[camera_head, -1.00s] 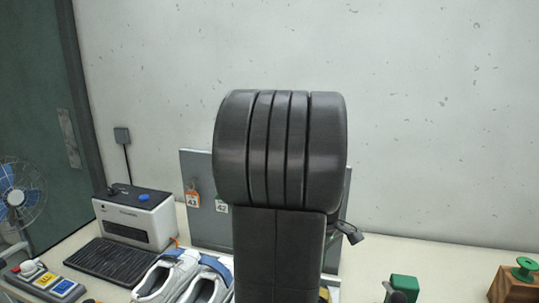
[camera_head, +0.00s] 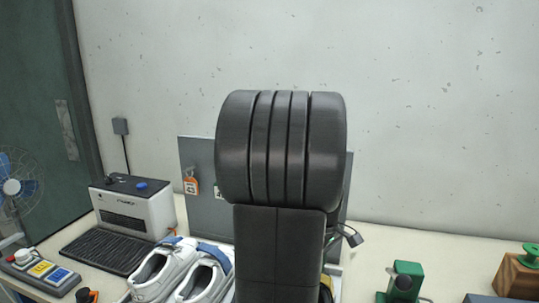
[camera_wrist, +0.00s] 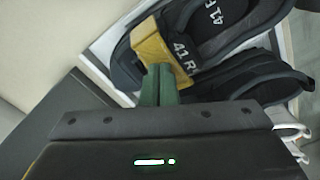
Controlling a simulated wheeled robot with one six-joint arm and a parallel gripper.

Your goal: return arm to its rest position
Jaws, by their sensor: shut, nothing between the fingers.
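My arm fills the middle of the head view, and its gripper is hidden there. In the wrist view my gripper (camera_wrist: 161,76) shows as two green fingers close together, shut and empty. The fingertips overlap an ochre piece (camera_wrist: 150,42) in the picture; I cannot tell whether they touch it. Dark shoes marked 41 (camera_wrist: 248,78) lie just beyond the fingers, partly hidden by the gripper body.
White shoes (camera_head: 163,275) stand left of my arm, with a printer (camera_head: 142,208), a black mat (camera_head: 105,252) and a button box (camera_head: 40,272). A grey board (camera_head: 203,160) stands behind. Green fixtures (camera_head: 405,280) and a wooden block (camera_head: 518,277) are right.

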